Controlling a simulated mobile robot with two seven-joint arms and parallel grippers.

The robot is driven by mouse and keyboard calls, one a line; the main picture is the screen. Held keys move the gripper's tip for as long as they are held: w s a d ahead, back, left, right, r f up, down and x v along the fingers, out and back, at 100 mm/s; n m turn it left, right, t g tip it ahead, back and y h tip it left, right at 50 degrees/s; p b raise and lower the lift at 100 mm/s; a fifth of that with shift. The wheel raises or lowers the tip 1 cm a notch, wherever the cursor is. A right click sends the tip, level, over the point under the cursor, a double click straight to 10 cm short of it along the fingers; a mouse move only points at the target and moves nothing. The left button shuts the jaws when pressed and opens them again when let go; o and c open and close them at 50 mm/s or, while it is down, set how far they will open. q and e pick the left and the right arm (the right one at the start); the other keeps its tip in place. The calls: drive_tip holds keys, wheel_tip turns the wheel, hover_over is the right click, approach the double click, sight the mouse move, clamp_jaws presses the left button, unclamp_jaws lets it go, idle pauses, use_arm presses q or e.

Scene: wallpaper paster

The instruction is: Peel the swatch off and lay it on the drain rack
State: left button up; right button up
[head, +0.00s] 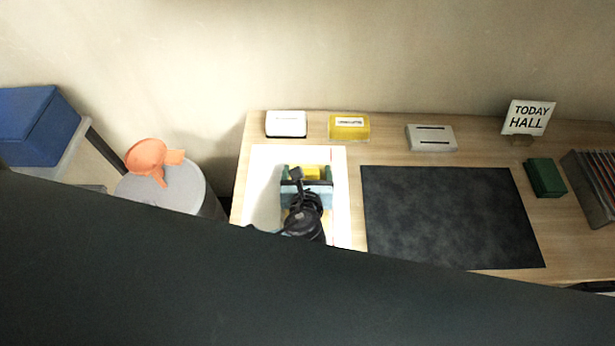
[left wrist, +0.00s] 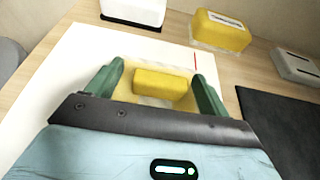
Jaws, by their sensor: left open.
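My left gripper (head: 306,172) is over the white sheet on the table, with its green fingers apart. In the left wrist view, the open fingers (left wrist: 152,88) stand on either side of a small yellow block (left wrist: 163,84). The block also shows between the fingers in the head view (head: 312,173). A flat pale-yellow patch, perhaps the swatch (left wrist: 128,83), shows around the block; the gripper hides much of it. I cannot tell whether the fingers touch the block. A grey slotted rack (head: 598,180), likely the drain rack, stands at the far right. My right gripper is not in view.
The white sheet (head: 340,215) lies left of a dark mat (head: 450,215). White (head: 286,123), yellow (head: 349,127) and grey (head: 431,138) boxes line the back. A sign (head: 528,117) and green block (head: 545,177) stand near the rack. My dark arm covers the foreground.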

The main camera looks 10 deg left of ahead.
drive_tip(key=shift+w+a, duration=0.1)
use_arm(q)
drive_tip(key=c, duration=1.1)
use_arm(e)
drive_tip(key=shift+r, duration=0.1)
use_arm(q)
drive_tip(key=shift+r, duration=0.1)
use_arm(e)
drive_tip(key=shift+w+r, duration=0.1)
use_arm(q)
drive_tip(key=shift+w+r, duration=0.1)
drive_tip(key=shift+r, duration=0.15)
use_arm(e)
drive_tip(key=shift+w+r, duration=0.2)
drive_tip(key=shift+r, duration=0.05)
use_arm(q)
drive_tip(key=shift+r+p, duration=0.6)
drive_tip(key=shift+p, duration=0.2)
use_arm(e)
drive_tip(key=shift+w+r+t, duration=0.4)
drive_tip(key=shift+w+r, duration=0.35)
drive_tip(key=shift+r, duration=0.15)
use_arm(q)
drive_tip(key=shift+r+p, duration=0.4)
drive_tip(key=shift+r, duration=0.15)
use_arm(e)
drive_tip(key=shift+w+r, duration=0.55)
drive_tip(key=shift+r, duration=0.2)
